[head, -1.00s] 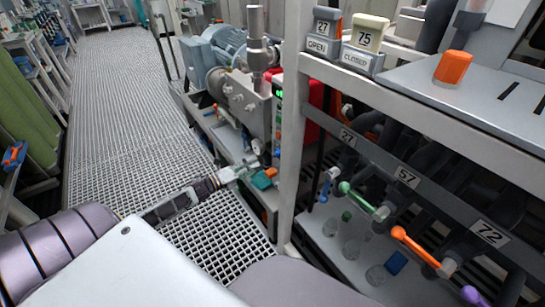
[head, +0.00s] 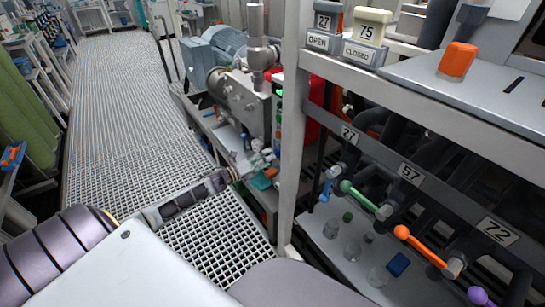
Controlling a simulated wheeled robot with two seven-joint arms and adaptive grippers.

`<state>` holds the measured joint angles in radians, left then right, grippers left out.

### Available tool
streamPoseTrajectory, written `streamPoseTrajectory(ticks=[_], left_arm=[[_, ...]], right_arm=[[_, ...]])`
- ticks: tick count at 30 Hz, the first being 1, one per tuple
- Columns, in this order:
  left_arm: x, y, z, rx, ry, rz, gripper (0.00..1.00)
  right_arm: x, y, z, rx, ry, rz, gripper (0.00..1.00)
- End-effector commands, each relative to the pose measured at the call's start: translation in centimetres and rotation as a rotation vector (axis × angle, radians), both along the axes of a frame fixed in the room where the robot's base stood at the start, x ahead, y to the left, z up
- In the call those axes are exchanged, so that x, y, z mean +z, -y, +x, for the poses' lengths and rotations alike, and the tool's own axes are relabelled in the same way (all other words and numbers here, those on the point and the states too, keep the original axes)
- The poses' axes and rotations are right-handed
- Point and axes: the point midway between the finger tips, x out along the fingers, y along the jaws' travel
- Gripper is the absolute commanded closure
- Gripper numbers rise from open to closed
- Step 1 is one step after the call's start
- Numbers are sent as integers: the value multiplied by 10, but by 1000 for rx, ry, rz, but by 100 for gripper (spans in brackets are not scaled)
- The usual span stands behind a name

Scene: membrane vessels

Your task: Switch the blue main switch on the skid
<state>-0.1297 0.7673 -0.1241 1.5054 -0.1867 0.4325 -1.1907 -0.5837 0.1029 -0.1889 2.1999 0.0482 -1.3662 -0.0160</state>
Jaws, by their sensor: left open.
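The skid is the low frame (head: 225,140) carrying a pump and a blue-grey motor (head: 213,45). A narrow control panel (head: 279,118) with a green-lit display and small coloured parts faces its right end, seen very obliquely. I cannot single out the blue main switch for certain. A small upright blue part (head: 246,140) shows on the skid behind my left gripper. My left gripper (head: 262,156) is open and empty, low in front of the skid's right end, just left of the grey post. It is small here and partly blends with the parts behind it. My right gripper is out of view.
A grey post (head: 292,150) stands right of my left gripper. Right of it, a rack holds a blue valve handle (head: 326,187), a green handle (head: 358,196) and an orange handle (head: 418,246). A teal-and-orange item (head: 264,180) lies below the gripper. The grating floor (head: 120,120) is clear.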

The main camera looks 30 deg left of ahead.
Motion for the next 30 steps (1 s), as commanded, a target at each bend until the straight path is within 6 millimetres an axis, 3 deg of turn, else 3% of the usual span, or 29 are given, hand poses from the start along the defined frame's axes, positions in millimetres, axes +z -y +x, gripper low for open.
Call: streamPoseTrajectory(ticks=[15,30], left_arm=[[0,12,30,0,1,0,38],[0,14,33,0,0,0,40]], right_arm=[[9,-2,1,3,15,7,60],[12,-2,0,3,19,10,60]])
